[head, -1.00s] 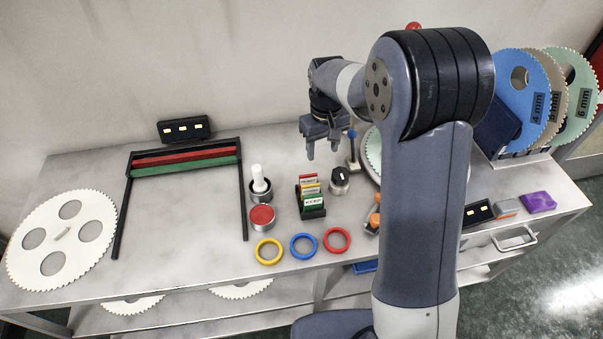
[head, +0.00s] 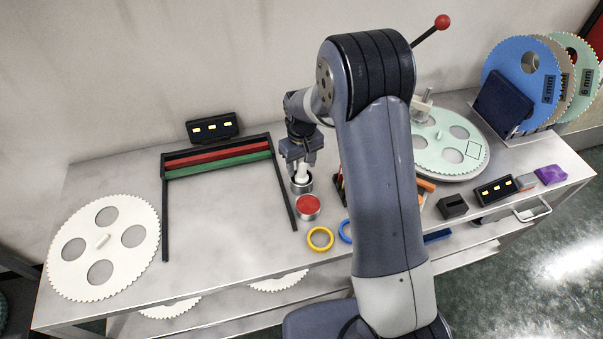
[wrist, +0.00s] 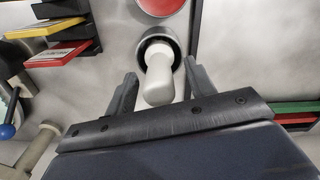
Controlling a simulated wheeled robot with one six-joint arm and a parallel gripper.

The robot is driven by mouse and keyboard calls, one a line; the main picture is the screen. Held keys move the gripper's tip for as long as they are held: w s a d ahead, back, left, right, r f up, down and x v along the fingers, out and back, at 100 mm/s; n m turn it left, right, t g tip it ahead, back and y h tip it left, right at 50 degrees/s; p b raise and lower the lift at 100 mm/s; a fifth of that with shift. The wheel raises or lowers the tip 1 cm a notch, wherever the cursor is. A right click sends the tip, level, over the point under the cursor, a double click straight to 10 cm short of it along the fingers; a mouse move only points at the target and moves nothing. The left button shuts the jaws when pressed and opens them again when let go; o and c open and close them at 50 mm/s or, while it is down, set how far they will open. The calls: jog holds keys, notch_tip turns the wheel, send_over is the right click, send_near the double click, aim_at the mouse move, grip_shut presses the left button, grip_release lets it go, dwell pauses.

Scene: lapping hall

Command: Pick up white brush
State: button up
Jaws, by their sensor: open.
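The white brush (head: 301,173) stands upright in a dark round cup (head: 302,186) on the bench. In the wrist view the brush's white handle (wrist: 159,77) points up between the two fingers, with its lower end inside the cup (wrist: 174,42). My gripper (head: 301,168) is directly over the cup, fingers pointing down. In the wrist view my gripper (wrist: 160,80) is open, with a finger on each side of the handle. Gaps show between the handle and both fingers. The lower end of the brush is hidden in the cup.
A red-topped round tin (head: 308,206) stands just in front of the cup. A black frame with red and green bars (head: 166,220) lies to the left. Coloured cards (wrist: 60,52) stand close by. A yellow ring (head: 320,238) lies in front. Bare bench lies inside the frame.

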jog(key=shift+f, duration=1.3)
jog(key=shift+c, duration=0.2)
jog(key=c, duration=1)
